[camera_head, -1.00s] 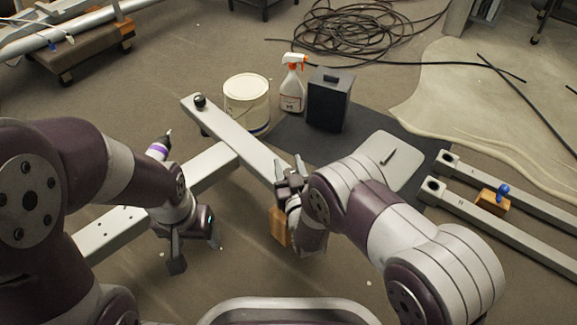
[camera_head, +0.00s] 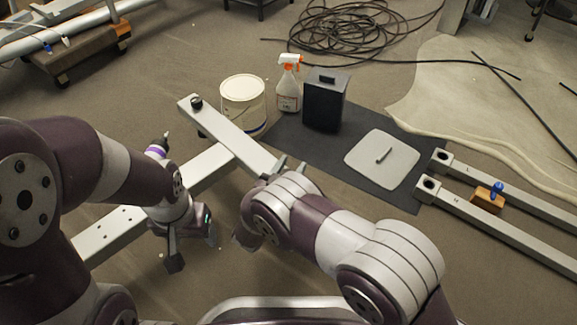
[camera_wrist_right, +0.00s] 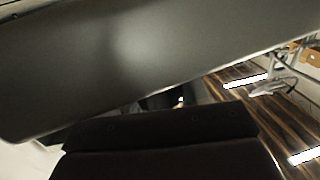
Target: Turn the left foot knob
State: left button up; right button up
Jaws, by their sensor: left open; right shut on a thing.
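The grey stabiliser bar (camera_head: 220,130) runs diagonally across the floor, joined to a long beam (camera_head: 208,165). A black foot knob (camera_head: 196,102) sits on its far end. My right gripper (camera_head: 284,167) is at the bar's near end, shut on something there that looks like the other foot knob. The arm hides most of this end. In the right wrist view the bar's grey side (camera_wrist_right: 150,60) fills the top, with a dark finger below it and a small dark part between. My left gripper (camera_head: 190,250) is open and empty, low beside the beam.
A white bucket (camera_head: 243,105), spray bottle (camera_head: 289,85) and black box (camera_head: 326,100) stand behind the bar. A light plate (camera_head: 382,158) lies on the dark mat (camera_head: 290,135). Two grey rails (camera_head: 470,215) lie at right. Coiled cable (camera_head: 350,30) lies at the back.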

jog(key=m+g+h, duration=0.1)
jog(key=h, duration=0.1)
jog(key=m+g+h+b, duration=0.1)
jog(key=m, duration=0.1)
jog(key=shift+s+d+f+h, duration=0.1)
jog(key=shift+s+f+h, duration=0.1)
jog(key=shift+h, duration=0.2)
jog(key=m+g+h, duration=0.1)
jog(key=m+g+h+b, duration=0.1)
jog(key=g, duration=0.1)
jog(key=m+g+h+b, duration=0.1)
jog(key=shift+s+d+f+g+h, duration=0.1)
jog(key=shift+s+d+g+h, duration=0.05)
jog(key=shift+d+g+h, duration=0.15)
jog(key=m+g, duration=0.1)
jog(key=m+g+h+b, duration=0.1)
jog(key=g, duration=0.1)
jog(key=shift+s+m+h, duration=0.2)
jog(key=shift+m+h, duration=0.1)
jog(key=shift+s+d+m+g+h+b, duration=0.1)
jog(key=shift+m+g+h+b, duration=0.3)
jog(key=shift+m+g, duration=0.65)
jog(key=shift+r+g, duration=0.25)
jog(key=shift+g, duration=0.3)
jog(key=o, duration=1)
jog(key=shift+c, duration=0.2)
